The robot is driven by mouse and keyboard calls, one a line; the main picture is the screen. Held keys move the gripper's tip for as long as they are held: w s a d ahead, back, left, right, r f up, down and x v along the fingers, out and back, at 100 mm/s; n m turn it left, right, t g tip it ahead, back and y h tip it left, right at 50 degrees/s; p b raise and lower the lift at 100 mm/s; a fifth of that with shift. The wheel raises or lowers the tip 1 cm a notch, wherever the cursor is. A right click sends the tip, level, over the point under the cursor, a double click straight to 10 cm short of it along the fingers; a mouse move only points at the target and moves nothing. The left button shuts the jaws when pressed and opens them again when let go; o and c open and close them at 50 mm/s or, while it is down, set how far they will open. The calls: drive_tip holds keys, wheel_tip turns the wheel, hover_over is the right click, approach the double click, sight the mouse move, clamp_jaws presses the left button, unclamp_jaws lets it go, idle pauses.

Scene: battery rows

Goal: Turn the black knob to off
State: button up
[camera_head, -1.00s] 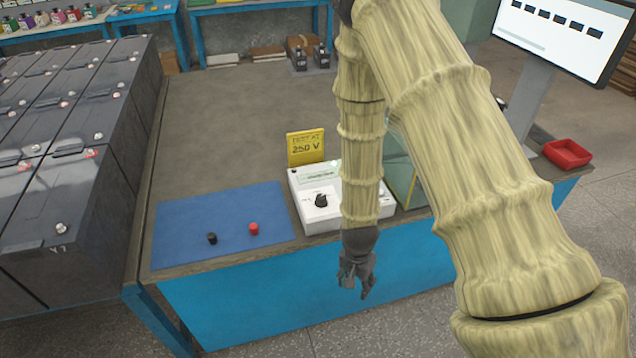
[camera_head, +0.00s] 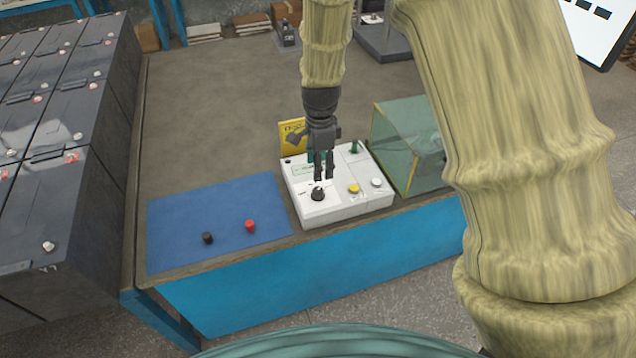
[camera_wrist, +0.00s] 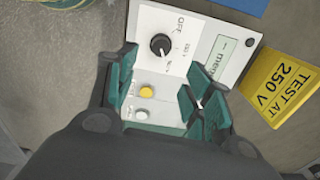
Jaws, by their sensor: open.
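The black knob (camera_head: 317,194) sits on the top face of a white tester box (camera_head: 345,208) near the table's front edge. In the wrist view the knob (camera_wrist: 160,44) shows beyond my fingertips, with a dial marked OFF and other settings; its pointer line is turned away from the OFF label. My gripper (camera_head: 322,165) hangs just above and behind the knob, fingers pointing down, apart from it as far as I can tell. In the wrist view my gripper (camera_wrist: 163,85) is open, with green finger pads and nothing between them.
The box also bears a yellow button (camera_head: 353,188) and a white button (camera_head: 377,182). A yellow sign (camera_head: 292,133) stands behind it. A glass case (camera_head: 408,150) is close on the right. A blue mat (camera_head: 190,217) with a black cap and a red cap lies left.

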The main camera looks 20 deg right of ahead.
sight(319, 189)
drive_tip(key=shift+a+f+p, duration=0.1)
drive_tip(key=shift+f+p, duration=1)
drive_tip(key=shift+f, duration=4.2)
drive_tip(key=c, duration=1)
